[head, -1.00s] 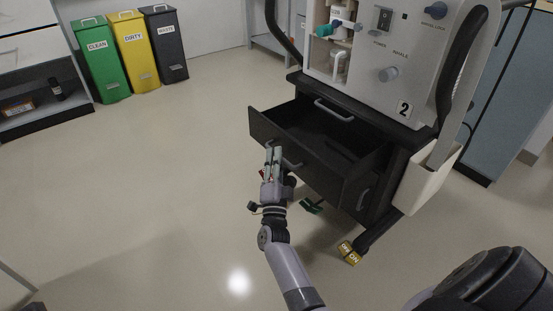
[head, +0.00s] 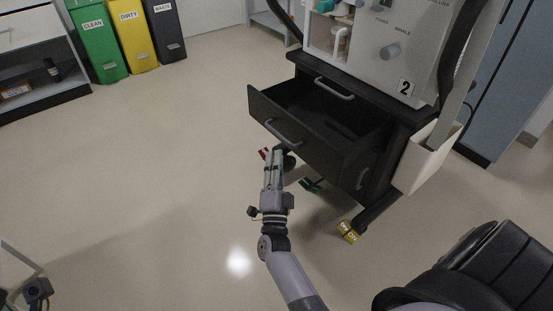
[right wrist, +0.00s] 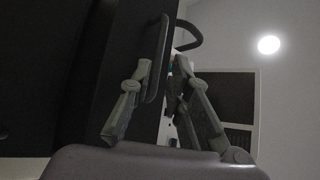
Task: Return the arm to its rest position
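My right arm comes up from the bottom middle of the head view. Its gripper (head: 273,156) is empty, with two slim grey fingers pointing at the cart, just below and left of the open drawer's handle (head: 283,132). A gap shows between the fingers and the handle in the picture. The black drawer (head: 310,138) is pulled out and looks empty inside.
The ventilator (head: 391,75), marked 2, stands on the black cart. Red, green and yellow tags (head: 347,232) are near the floor by the cart. Green (head: 98,45), yellow (head: 133,40) and dark (head: 166,35) bins stand at the back left. The left floor is largely clear.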

